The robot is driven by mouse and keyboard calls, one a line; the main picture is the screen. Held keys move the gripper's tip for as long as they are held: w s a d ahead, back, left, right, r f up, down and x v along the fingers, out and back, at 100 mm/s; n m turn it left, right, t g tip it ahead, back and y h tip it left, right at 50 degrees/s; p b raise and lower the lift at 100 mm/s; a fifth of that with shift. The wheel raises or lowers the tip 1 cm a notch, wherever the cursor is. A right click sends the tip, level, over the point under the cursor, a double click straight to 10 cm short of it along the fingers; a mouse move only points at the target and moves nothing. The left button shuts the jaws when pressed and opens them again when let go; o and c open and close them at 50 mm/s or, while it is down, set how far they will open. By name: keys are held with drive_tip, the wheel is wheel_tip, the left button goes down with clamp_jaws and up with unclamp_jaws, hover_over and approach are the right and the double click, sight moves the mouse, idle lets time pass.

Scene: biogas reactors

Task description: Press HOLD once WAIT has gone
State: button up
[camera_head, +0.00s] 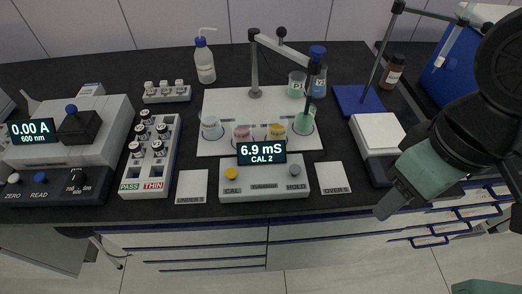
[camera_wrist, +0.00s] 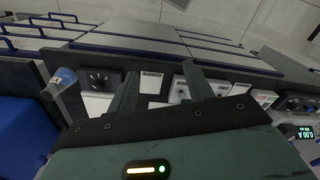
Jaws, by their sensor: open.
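The conductivity meter (camera_head: 263,190) stands at the front middle of the bench in the head view. Its display (camera_head: 262,152) reads "6.9 mS" with "CAL 2" below; the word WAIT does not show on it. A grey round button, HOLD (camera_head: 295,170), is at the meter's right end. A yellow button, CAL (camera_head: 231,174), is at its left end. My gripper (camera_head: 385,209) is right of the meter, near the bench's front edge, well apart from HOLD. In the wrist view my gripper (camera_wrist: 158,88) has its two fingers spread with nothing between them.
A white card marked OVER S (camera_head: 332,178) lies between the meter and my gripper. A white board (camera_head: 215,110) with several cups and a probe stand is behind the meter. A vial rack (camera_head: 150,155) stands left.

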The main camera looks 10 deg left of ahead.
clamp_jaws()
idle(1.9)
